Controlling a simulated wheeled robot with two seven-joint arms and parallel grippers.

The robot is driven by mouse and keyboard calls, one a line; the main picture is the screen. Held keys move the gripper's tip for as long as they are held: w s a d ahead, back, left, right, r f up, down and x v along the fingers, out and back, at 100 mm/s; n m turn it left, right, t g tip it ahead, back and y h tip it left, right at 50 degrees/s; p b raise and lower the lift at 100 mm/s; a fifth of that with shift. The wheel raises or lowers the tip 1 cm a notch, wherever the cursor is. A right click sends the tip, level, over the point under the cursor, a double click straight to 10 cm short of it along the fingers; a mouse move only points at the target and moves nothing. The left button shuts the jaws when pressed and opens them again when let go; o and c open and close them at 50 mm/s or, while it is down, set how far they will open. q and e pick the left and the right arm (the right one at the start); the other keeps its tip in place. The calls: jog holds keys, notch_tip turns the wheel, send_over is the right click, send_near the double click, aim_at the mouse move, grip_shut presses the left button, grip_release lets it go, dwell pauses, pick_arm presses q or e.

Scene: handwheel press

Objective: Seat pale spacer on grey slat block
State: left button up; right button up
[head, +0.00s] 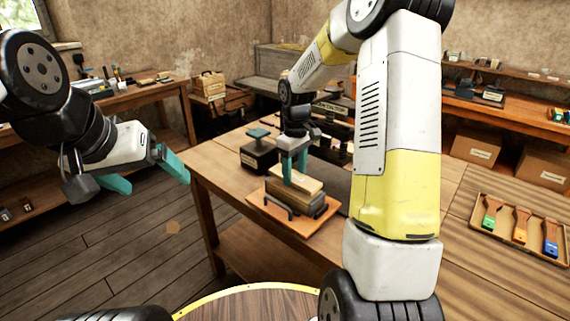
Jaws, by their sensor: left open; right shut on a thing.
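The pale spacer (300,179) is a light wooden block on the worktable, between the teal fingers of my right gripper (294,168). My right gripper points down and is shut on the spacer. The spacer is over a darker block stack (293,198), which I take to be the grey slat block. I cannot tell whether the spacer touches it or is fully seated, as the fingers and small size hide the joint. My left gripper (145,176) is open and empty, in the air left of the table.
An orange-brown board (318,222) with dark handles lies under the stack. A dark block with a green top (258,139) stands behind left. My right arm hides part of the table. A tray of coloured-handled brushes (477,228) lies at the right.

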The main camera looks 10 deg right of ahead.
jog(key=shift+f, duration=1.05)
dwell(0.4)
jog(key=o, duration=1.5)
notch_tip(320, 180, up, 8)
jog(key=shift+f, duration=0.15)
